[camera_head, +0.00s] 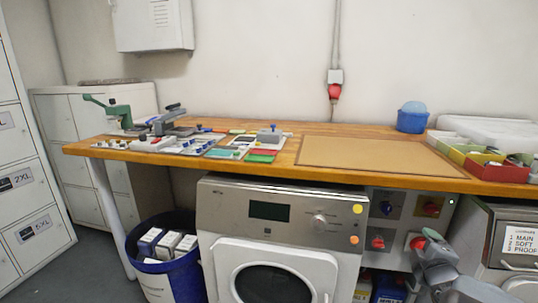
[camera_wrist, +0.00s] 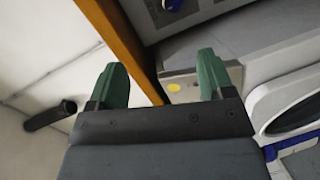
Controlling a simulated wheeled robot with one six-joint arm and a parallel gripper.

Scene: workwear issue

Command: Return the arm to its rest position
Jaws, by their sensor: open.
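My gripper (camera_head: 432,237) is at the lower right of the head view, below the worktop's front edge and in front of the grey panel with knobs. The grey links of my arm reach up to it from the bottom right corner. In the wrist view my gripper (camera_wrist: 162,76) shows two green fingers spread wide apart with nothing between them. The wooden worktop edge (camera_wrist: 125,45) runs slantwise behind the fingers, and I cannot tell how close it is.
The worktop (camera_head: 350,138) carries small tools, a brown mat (camera_head: 375,155), a blue tub (camera_head: 412,118) and coloured bins (camera_head: 497,170). Below stand a washing machine (camera_head: 280,235), a knob panel (camera_head: 385,222), a second machine (camera_head: 510,230) and a blue bin (camera_head: 165,285) with boxes.

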